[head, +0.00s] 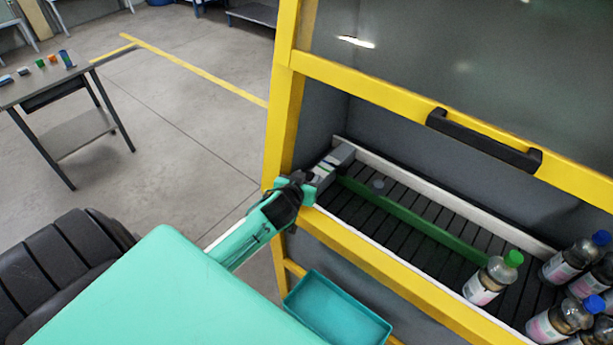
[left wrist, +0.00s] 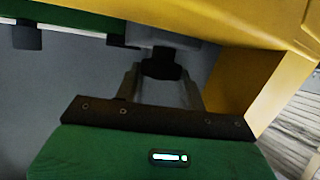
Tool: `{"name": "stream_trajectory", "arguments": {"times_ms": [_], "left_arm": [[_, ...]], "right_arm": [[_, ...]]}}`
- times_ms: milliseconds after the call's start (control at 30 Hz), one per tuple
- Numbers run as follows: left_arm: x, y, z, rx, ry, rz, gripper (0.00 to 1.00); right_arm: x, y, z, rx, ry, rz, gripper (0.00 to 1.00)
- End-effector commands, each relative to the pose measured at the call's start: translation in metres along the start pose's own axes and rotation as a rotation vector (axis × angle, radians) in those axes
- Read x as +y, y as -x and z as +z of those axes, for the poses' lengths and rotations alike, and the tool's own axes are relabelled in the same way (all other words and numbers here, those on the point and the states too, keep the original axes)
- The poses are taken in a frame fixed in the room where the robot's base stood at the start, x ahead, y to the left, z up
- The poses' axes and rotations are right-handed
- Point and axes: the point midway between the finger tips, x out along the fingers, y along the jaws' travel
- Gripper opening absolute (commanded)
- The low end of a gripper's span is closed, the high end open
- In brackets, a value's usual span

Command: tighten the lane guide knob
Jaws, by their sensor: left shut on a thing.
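The green lane guide (head: 415,222) runs lengthwise over the dark slatted conveyor bed (head: 450,222) inside the yellow-framed machine. My left gripper (head: 307,184) reaches in at the machine's left opening, by the near-left end of the conveyor. In the left wrist view its two fingers stand on either side of a black knob (left wrist: 162,66), and it is shut on this knob. The fingers and arm hide the knob in the head view. A green edge (left wrist: 65,18), likely the guide, shows at the upper left of the wrist view. My right gripper is not in view.
Several capped bottles (head: 482,281) stand at the conveyor's right end. A raised yellow-framed door with a black handle (head: 484,140) is above. A teal bin (head: 337,308) sits below the yellow rail. A table (head: 45,85) with small items is far left.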

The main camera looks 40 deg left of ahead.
Motion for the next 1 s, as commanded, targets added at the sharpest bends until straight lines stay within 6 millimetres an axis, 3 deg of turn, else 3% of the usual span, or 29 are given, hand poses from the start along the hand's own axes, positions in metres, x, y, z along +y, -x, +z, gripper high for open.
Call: {"name": "stream_trajectory", "arguments": {"times_ms": [233, 267, 367, 767, 1000], "left_arm": [[0.0, 0.0, 0.0, 0.001, 0.0, 0.0, 0.17], [0.0, 0.0, 0.0, 0.001, 0.0, 0.0, 0.42], [0.0, 0.0, 0.0, 0.001, 0.0, 0.0, 0.62], [0.001, -0.001, 0.001, -0.001, 0.01, -0.026, 0.62], [0.004, -0.002, 0.002, -0.002, 0.07, -0.166, 0.62]], "right_arm": [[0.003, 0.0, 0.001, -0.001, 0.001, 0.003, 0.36], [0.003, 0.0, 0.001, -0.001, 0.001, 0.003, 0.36], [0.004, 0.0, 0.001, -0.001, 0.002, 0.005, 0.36], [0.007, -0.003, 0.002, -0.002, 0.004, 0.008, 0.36], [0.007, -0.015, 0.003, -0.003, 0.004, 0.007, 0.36]]}}
